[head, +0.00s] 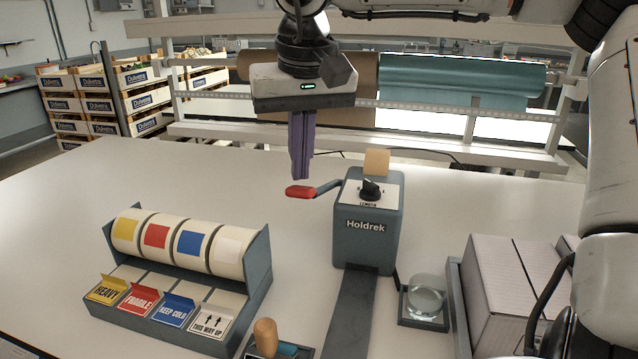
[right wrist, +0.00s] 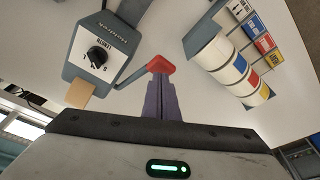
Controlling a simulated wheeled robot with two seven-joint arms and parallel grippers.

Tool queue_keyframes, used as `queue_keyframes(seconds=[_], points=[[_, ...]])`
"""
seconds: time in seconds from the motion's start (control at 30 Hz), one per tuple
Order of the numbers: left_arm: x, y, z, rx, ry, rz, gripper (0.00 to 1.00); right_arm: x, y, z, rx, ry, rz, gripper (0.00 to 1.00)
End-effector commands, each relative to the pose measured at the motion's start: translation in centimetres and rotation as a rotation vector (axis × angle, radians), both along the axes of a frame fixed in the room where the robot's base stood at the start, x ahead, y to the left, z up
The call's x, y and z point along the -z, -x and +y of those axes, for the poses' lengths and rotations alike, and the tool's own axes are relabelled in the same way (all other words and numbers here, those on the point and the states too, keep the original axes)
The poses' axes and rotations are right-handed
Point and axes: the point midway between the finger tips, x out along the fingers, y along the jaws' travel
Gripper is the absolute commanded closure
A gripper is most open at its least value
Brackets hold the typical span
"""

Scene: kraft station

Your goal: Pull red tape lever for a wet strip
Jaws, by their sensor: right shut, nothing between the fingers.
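The grey Holdrek tape dispenser (head: 367,222) stands upright on the table, with a black dial on its top. Its lever ends in a red handle (head: 300,192) that sticks out to the left. My right gripper (head: 300,177) points down just above the red handle, its purple fingers shut with nothing between them. In the right wrist view the fingertips (right wrist: 161,76) overlap the red handle (right wrist: 160,66); whether they touch it I cannot tell. The dispenser (right wrist: 104,47) is to the left there. No wet strip is visible. My left gripper is not in view.
A label dispenser (head: 190,268) with several coloured rolls stands front left. A glass water jar (head: 426,297) sits right of the dispenser, beside a box of flat cartons (head: 510,285). A wooden-knobbed tool (head: 266,337) is at the front. The table's left back is clear.

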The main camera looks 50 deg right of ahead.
Motion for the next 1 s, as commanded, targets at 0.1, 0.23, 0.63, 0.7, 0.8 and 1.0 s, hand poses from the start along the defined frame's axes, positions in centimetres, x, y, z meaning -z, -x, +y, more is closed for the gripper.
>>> queue_keyframes(seconds=[0.1, 0.23, 0.63, 0.7, 0.8, 1.0], points=[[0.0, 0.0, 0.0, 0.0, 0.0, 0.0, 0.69, 0.0, 0.0, 0.0, 0.0, 0.0, 0.0, 1.0], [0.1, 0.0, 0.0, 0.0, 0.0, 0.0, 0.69, 0.2, 0.0, 0.0, 0.0, 0.0, 0.0, 1.0], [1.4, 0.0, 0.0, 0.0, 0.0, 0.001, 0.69, 2.5, 0.0, 0.0, 0.001, 0.0, 0.001, 1.0], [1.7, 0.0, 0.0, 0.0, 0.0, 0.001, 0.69, 2.9, 0.0, 0.0, 0.001, 0.0, 0.001, 1.0], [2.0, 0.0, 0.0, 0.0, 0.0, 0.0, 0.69, 3.5, 0.0, 0.0, 0.0, 0.0, 0.001, 1.0], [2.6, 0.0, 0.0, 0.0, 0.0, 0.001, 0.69, 4.5, 0.0, 0.0, 0.0, -0.001, 0.001, 1.0]])
